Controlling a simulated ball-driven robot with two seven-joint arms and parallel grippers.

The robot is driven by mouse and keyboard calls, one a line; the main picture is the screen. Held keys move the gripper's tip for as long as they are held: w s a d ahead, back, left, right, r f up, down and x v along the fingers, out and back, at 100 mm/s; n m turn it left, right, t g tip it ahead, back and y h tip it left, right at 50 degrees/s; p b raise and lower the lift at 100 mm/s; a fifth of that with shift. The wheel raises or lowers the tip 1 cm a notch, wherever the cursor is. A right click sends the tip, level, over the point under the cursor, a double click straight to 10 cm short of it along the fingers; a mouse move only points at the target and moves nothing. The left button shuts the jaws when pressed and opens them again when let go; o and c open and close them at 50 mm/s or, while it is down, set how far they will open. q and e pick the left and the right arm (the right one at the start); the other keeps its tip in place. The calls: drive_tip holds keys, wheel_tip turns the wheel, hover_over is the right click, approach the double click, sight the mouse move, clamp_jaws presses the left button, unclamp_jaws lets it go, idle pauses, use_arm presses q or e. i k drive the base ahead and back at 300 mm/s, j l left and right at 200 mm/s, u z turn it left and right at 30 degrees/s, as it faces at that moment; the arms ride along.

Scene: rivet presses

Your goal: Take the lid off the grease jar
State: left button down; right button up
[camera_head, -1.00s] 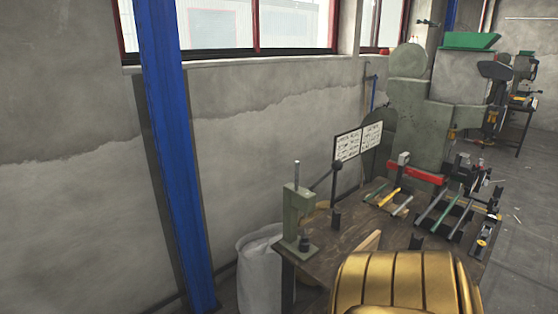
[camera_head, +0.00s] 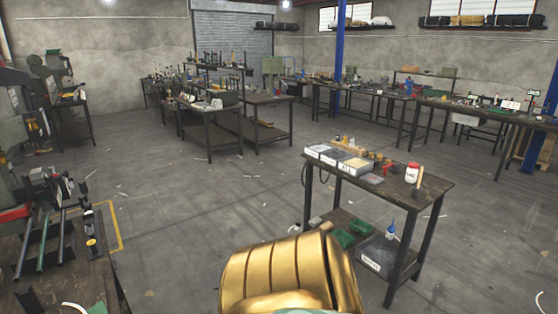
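A small white and red jar (camera_head: 412,173) stands upright on the dark top of the small work table (camera_head: 392,192), near its right end. It may be the grease jar, but it is too small in the picture to make out its lid. A brush-like tool with a pale handle (camera_head: 420,178) is close beside it. Neither of my grippers is in view. A gold, ribbed part of my own body fills the bottom middle.
White-fronted bins (camera_head: 340,160) sit on the table's left part. Its lower shelf holds green items (camera_head: 343,238), a grey bin (camera_head: 378,256) and a blue-tipped bottle (camera_head: 391,229). Open floor (camera_head: 210,205) lies left of it. A bench with tools (camera_head: 50,270) is at the left.

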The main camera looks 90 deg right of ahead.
sight(412, 173)
drive_tip(key=z, duration=3.8)
drive_tip(key=i+u, duration=0.15)
drive_tip(key=i, duration=0.15)
drive_tip(key=i+j+u, duration=0.15)
drive_tip(key=i+u, duration=0.7)
drive_tip(key=i+l+u, duration=0.2)
drive_tip(key=i+u, duration=0.25)
drive_tip(key=i+j, duration=0.1)
drive_tip(key=i, duration=0.4)
drive_tip(key=i+j, duration=0.15)
drive_tip(key=i, duration=0.4)
drive_tip(key=i+j+z, duration=0.1)
drive_tip(key=z, duration=0.35)
drive_tip(key=i+j+z, duration=0.25)
drive_tip(key=z, duration=0.15)
drive_tip(key=i+j+z, duration=0.2)
drive_tip(key=z, duration=0.25)
